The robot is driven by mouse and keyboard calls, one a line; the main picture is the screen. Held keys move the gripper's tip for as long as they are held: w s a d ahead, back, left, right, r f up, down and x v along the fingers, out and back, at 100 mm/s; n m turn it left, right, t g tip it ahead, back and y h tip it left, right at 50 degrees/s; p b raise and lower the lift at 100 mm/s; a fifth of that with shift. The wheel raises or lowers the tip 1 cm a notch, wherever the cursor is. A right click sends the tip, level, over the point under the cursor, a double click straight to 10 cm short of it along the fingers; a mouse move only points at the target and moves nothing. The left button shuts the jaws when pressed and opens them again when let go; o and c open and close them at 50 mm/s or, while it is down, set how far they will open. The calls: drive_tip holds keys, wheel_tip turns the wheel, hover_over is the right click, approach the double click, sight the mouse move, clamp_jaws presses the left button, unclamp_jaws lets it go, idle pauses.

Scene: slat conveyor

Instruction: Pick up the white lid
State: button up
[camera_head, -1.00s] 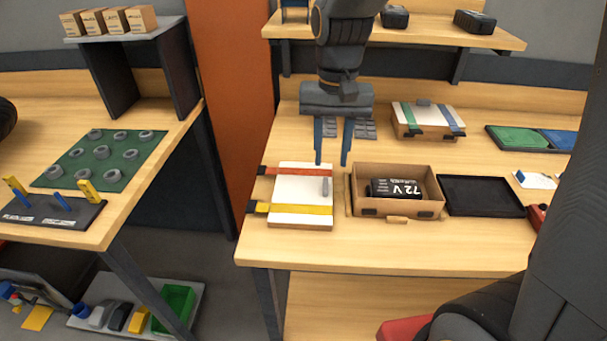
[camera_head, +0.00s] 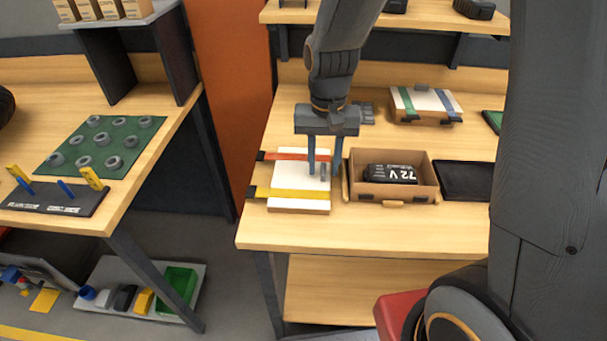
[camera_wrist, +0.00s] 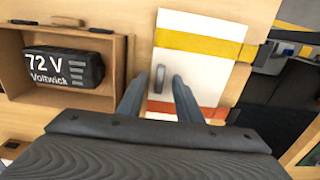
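The white lid (camera_head: 289,175) lies flat on the table left of an open brown box, with a red strap and a yellow strap across it. A small grey handle (camera_wrist: 160,78) stands up near its edge on the box side. My gripper (camera_head: 324,172) points down over the handle side of the lid, fingers apart, with the handle close to the fingertips. In the wrist view my gripper (camera_wrist: 158,85) shows its two blue-grey fingers spread, with the handle seen beyond and between their tips. I cannot tell whether the fingers touch it.
The open box (camera_head: 390,193) holds a black 72 V battery (camera_head: 391,174). A black tray (camera_head: 464,181) lies right of it. A closed strapped box (camera_head: 425,105) stands behind. A green mat (camera_head: 100,147) with grey rings lies on the left table.

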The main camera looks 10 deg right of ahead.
drive_tip(key=shift+c, duration=0.4)
clamp_jaws()
drive_tip(key=shift+r, duration=0.1)
